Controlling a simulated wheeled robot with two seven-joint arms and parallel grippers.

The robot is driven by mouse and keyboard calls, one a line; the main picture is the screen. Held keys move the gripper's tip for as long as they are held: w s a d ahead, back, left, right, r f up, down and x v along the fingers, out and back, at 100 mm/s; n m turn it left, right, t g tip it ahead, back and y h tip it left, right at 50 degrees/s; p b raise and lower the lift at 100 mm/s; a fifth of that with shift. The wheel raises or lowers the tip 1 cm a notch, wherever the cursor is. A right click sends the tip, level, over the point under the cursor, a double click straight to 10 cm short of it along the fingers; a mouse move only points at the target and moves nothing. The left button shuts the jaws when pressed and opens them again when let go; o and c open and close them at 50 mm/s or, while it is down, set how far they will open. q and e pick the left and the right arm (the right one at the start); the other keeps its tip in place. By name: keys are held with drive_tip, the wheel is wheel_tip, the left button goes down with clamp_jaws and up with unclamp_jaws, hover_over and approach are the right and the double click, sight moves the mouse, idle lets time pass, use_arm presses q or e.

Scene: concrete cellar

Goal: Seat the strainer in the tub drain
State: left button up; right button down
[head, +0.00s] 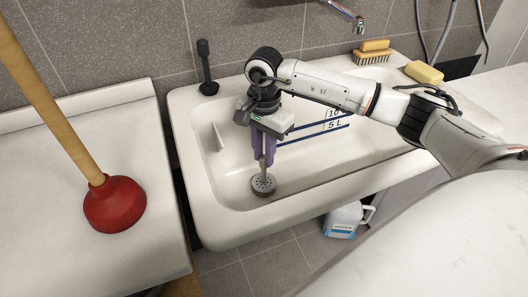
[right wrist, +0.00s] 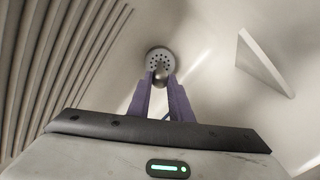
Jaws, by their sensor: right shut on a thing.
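The strainer (head: 263,185) is a round grey metal disc with small holes and a knob on top. My right gripper (head: 264,160) points down into the tub (head: 218,204), its purple fingers shut on the strainer's knob. The strainer shows low in the tub, near its front wall; I cannot tell whether it touches the floor. In the right wrist view the perforated disc (right wrist: 158,57) and the round knob lie at the fingertips (right wrist: 161,78). The drain opening is not visible; the disc may cover it. My left gripper is not in view.
A red plunger (head: 115,205) stands on the white counter at left. A black-handled tool (head: 206,70) stands on the tub's back rim. A brush (head: 373,54) and a yellow sponge (head: 424,72) lie at back right, below a tap (head: 345,12). A white jug (head: 345,219) is on the floor.

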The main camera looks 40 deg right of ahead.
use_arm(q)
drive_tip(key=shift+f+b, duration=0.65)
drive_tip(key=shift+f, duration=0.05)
use_arm(e)
drive_tip(key=shift+f, duration=0.9)
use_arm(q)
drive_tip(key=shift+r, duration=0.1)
use_arm(e)
drive_tip(key=c, duration=1.5)
unclamp_jaws()
drive_tip(key=shift+c, duration=0.2)
wheel_tip(320, 180, up, 4)
drive_tip(key=shift+w+f, duration=0.1)
wheel_tip(320, 180, up, 6)
drive_tip(key=shift+f, duration=0.15)
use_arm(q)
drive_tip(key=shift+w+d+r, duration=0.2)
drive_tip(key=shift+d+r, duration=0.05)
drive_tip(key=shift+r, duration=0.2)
use_arm(e)
drive_tip(key=shift+r, duration=0.45)
